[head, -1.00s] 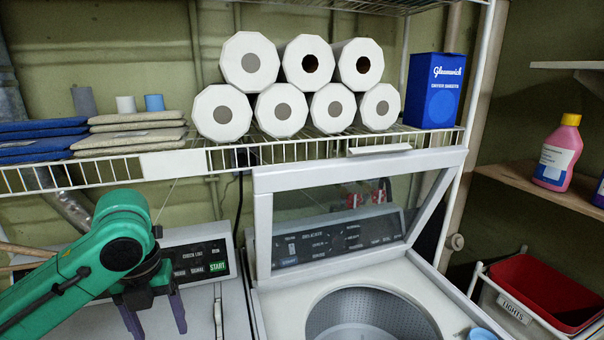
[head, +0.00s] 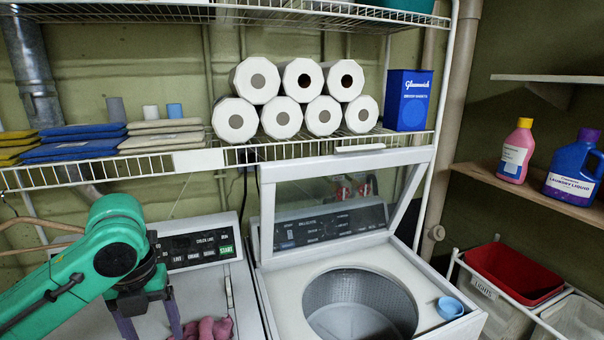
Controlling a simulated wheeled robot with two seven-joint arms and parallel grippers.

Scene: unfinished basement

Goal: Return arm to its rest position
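My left gripper (head: 150,322), on a green arm (head: 75,270) from the left, hangs over the left machine's top. Its two dark purple fingers point down and stand apart, with nothing seen between them. The fingertips run near the bottom edge of the view. A pink cloth (head: 208,329) lies on the machine top just right of the fingers. My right arm and gripper are not in view.
The washer (head: 262,300) beside it has its lid (head: 262,215) raised and its drum open. A blue cup (head: 450,308) sits on its right rim. A wire shelf (head: 215,159) with paper rolls (head: 282,118) and a blue box (head: 408,100) spans above. A red bin (head: 515,273) stands right.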

